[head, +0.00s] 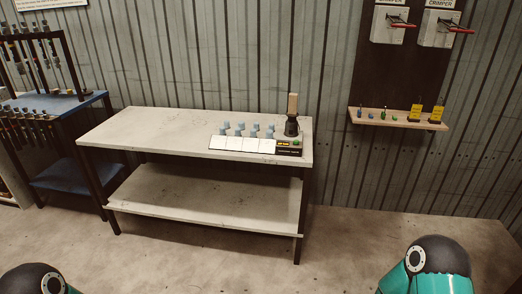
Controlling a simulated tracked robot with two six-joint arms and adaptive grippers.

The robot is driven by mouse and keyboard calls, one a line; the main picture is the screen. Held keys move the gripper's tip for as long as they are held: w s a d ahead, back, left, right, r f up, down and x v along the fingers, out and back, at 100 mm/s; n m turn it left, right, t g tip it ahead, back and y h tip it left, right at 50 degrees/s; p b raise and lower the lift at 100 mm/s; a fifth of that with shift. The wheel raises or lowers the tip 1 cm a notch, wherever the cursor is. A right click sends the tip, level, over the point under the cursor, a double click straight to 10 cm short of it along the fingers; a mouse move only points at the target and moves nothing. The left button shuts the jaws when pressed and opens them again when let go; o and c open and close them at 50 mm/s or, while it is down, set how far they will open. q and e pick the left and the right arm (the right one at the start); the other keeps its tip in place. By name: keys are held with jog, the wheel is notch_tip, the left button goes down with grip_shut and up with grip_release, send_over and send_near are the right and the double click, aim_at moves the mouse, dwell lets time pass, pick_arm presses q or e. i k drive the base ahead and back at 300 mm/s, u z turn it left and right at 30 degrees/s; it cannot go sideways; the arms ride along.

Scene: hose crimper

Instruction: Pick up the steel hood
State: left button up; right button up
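I cannot pick out a steel hood for certain in the head view. Several small blue-grey cylinders (239,127) stand in rows at the right end of the white worktable (140,130). Beside them a dark, flared holder (292,127) has a tan upright block (293,104) in it. Neither of my grippers is in view. Only rounded black and teal parts of my arms show at the bottom left and bottom right corners, well in front of the table.
White cards (233,143) and a black panel (289,148) lie at the table's front right. A lower shelf (190,195) is empty. A blue-topped rack (75,105) stands left. Red-handled crimpers (390,24) hang above a wooden wall shelf (390,120). The floor before the table looks clear.

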aim_at(291, 123)
jog(key=k, duration=1.15)
jog(key=z, duration=0.8)
jog(key=i, duration=2.9)
jog(key=u, duration=1.25)
jog(key=i, duration=0.55)
jog(key=u, duration=0.3)
jog(key=k, duration=0.5)
